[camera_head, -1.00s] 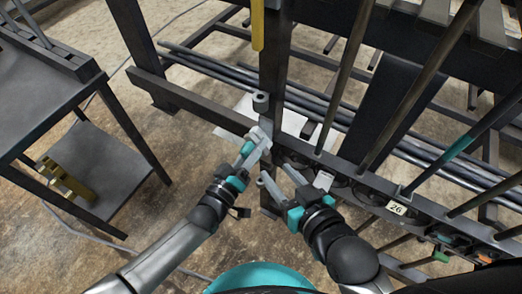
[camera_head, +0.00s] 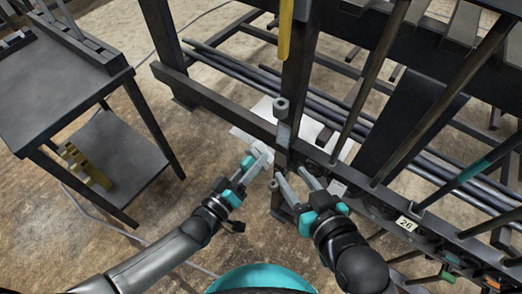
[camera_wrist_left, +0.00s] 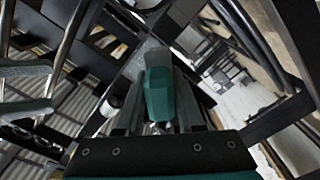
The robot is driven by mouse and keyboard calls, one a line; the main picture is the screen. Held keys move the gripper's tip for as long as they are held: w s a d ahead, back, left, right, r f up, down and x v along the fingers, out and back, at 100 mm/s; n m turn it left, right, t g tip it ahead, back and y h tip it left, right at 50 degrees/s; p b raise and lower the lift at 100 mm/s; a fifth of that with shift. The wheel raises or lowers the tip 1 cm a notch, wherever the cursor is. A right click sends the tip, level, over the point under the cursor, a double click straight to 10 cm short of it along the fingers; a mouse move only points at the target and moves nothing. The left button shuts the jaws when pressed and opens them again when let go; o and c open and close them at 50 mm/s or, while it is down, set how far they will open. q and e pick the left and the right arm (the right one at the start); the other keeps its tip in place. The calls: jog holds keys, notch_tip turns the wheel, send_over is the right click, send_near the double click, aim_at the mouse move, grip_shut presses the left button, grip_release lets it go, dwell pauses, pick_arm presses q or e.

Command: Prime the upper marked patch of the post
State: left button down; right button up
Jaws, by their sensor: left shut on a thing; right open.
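The dark upright post (camera_head: 298,75) stands in the middle of the head view, with a grey hinge-like knuckle (camera_head: 281,104) on it. A lighter grey patch (camera_head: 284,134) shows on the post just below the knuckle; I cannot tell whether it is a marking or a coating. My left gripper (camera_head: 259,156) is left of the post, a little below this patch and apart from it. It is shut on a teal-handled tool (camera_wrist_left: 160,94), seen between the fingers in the left wrist view; its working end is unclear. My right gripper (camera_head: 297,185) is open and empty beside the lower post.
A yellow bar (camera_head: 286,30) runs along the post's upper part. A dark table (camera_head: 62,90) with a lower shelf stands at the left. A rack of rods and rails, with a "26" tag (camera_head: 406,223), fills the right. The floor between table and post is open.

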pick_arm(q)
jog(key=shift+s+a, duration=0.3)
jog(key=shift+s, duration=0.15)
jog(key=shift+p+v, duration=0.5)
jog(key=shift+v, duration=1)
